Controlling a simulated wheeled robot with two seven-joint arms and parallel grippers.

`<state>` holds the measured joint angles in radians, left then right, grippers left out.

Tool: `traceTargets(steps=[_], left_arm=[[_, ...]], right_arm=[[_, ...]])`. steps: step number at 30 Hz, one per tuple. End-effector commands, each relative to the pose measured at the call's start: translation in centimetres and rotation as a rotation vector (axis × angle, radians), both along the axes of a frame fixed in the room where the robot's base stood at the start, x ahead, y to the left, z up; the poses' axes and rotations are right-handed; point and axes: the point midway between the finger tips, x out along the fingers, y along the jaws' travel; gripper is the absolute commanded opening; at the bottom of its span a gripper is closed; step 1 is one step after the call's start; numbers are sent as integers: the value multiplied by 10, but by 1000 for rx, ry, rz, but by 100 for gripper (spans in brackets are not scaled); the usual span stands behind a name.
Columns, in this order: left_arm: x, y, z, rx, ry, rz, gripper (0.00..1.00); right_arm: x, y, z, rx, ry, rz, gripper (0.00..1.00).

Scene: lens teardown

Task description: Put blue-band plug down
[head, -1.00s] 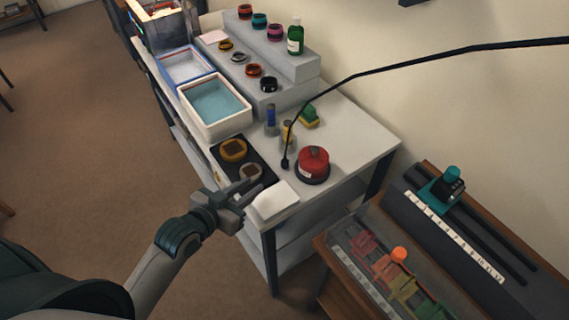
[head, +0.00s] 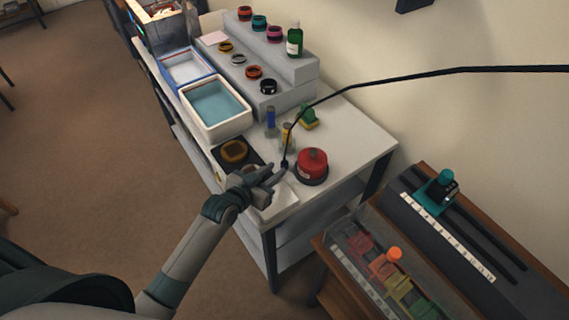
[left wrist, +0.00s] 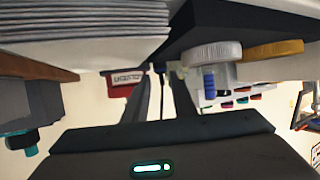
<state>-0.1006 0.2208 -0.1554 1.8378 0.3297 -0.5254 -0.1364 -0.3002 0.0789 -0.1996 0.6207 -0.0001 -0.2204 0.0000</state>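The blue-band plug (head: 270,117) stands upright on the white table, in front of the grey stepped stand, in the head view. In the left wrist view, which is upside down, its blue band (left wrist: 209,84) shows beyond a silver ring. A yellow-band plug (head: 287,132) stands beside it. My left gripper (head: 272,176) is above the front of the table, over the white cloth and short of the plugs. Its fingers (left wrist: 161,90) are apart, with nothing visibly held between them. My right gripper is out of view.
A black mat (head: 217,157) carries a gold ring (head: 233,151) and a silver ring (left wrist: 214,52). A thin black arm (head: 365,83) ends close beyond my gripper. A red container (head: 312,163) stands right. A water tray (head: 216,107) and a green sponge (head: 308,117) are farther back.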

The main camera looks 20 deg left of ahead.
Motion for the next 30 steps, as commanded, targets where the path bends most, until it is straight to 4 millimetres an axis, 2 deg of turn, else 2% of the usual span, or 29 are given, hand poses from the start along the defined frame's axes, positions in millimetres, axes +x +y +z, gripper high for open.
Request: traceTargets(steps=[11, 21, 30], left_arm=[[2, -1, 0, -1, 0, 0, 24], [27, -7, -12, -1, 1, 0, 24], [45, -11, -22, 1, 1, 1, 24]], right_arm=[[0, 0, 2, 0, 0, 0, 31], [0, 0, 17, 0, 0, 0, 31], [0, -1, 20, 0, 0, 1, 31]])
